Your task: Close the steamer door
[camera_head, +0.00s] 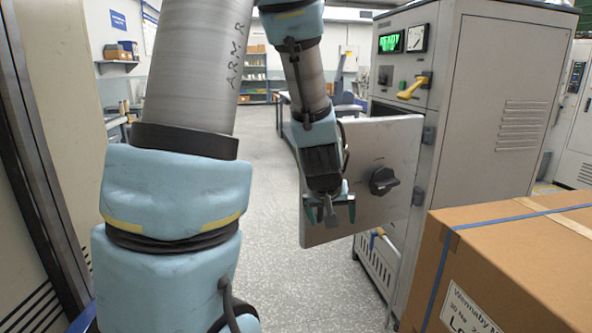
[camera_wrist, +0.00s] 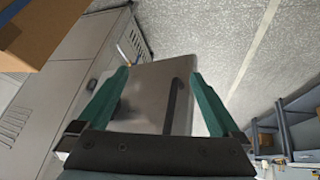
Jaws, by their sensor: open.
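The steamer door (camera_head: 398,150) is a flat grey panel standing swung open from the front of the grey cabinet (camera_head: 480,110), hinged on its right edge. A dark knob (camera_head: 383,181) sits on the face turned to me. My gripper (camera_head: 331,212) is open, pointing down in front of the door's left part. It looks empty; whether it touches the door I cannot tell. In the wrist view the door (camera_wrist: 150,90) shows between and beyond the open fingers (camera_wrist: 160,74), with a dark bar on it. My arm hides part of the door.
A cardboard box (camera_head: 510,255) with a blue strap stands at the front right, close to the cabinet. The cabinet has a green display (camera_head: 391,43), a gauge (camera_head: 417,38) and a yellow lever (camera_head: 412,87). Speckled floor (camera_head: 275,230) is clear left of the door.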

